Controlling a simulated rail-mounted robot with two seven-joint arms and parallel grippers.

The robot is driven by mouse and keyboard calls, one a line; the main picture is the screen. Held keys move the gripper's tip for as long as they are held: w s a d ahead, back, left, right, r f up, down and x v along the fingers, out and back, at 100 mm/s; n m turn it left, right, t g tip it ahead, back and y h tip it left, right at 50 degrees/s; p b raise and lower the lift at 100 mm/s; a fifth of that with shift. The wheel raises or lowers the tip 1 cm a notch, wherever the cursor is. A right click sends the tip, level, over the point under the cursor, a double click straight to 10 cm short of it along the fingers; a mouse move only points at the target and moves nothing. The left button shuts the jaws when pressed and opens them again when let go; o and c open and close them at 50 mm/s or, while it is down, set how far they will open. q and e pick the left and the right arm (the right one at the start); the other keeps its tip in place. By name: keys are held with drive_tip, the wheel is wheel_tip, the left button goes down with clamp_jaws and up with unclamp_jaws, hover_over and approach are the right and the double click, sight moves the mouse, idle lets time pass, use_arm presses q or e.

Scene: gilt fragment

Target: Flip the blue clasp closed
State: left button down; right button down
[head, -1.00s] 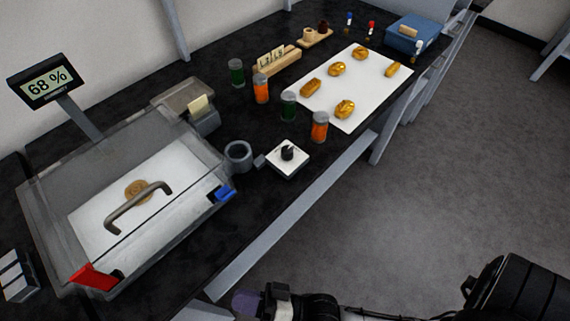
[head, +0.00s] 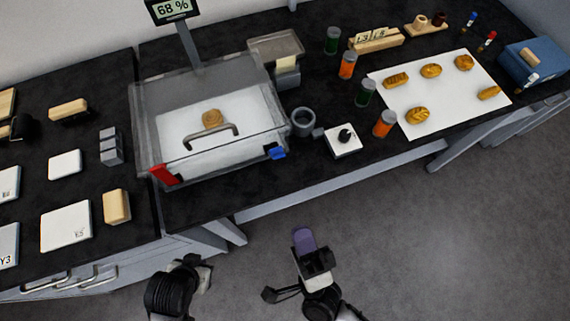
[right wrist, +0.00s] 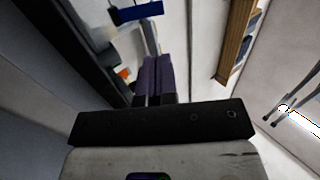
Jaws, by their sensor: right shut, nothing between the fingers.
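The blue clasp (head: 277,153) is at the front right lower corner of a clear-walled case (head: 143,130). It appears to stick out from the front wall; its exact angle is too small to tell. A red clasp (head: 164,174) is at the case's front left corner. The lid has a grey bar handle (head: 211,137), and a round golden-brown piece (head: 212,118) lies inside. My right gripper (head: 303,236), with purple fingers, is shut and empty in front of the bench, below and apart from the blue clasp. Its fingers also show in the right wrist view (right wrist: 157,75).
A grey ring (head: 303,121) and a white dial box (head: 343,140) stand right of the case, near the blue clasp. Orange (head: 385,124) and green (head: 366,92) jars stand further right, beside a white mat (head: 440,122) with golden pieces. Floor before the bench is clear.

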sight(275, 150)
use_arm(q)
drive_tip(key=shift+r, duration=0.15)
use_arm(e)
drive_tip(key=x, duration=1.4)
use_arm(q)
drive_tip(key=shift+r, duration=0.1)
use_arm(e)
drive_tip(key=shift+r, duration=0.1)
